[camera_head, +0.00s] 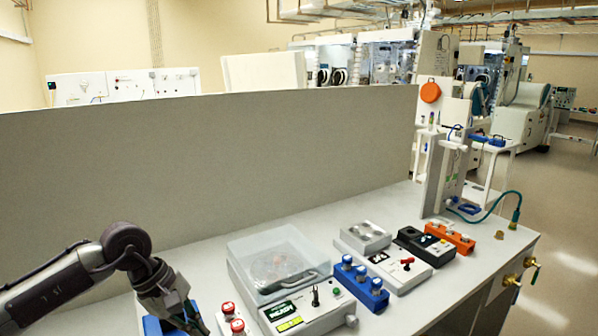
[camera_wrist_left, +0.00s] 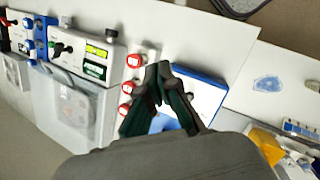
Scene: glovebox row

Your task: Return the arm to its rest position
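My left arm (camera_head: 60,285) comes in from the left in the head view. Its gripper (camera_head: 188,322) points down at the bottom edge, over the bench beside a blue-edged item. In the left wrist view the two dark fingers of my left gripper (camera_wrist_left: 160,70) converge and their tips meet, with nothing seen between them. The fingers are above a white and blue box (camera_wrist_left: 200,92); contact with it cannot be told. My right arm and gripper are in neither view.
A device with a clear lid (camera_head: 272,262) stands right of the left gripper. A white rack with red-capped vials (camera_head: 232,322) is close beside the gripper. A blue rack (camera_head: 360,284) and an orange rack (camera_head: 450,237) stand farther right. A grey panel (camera_head: 220,165) rises behind.

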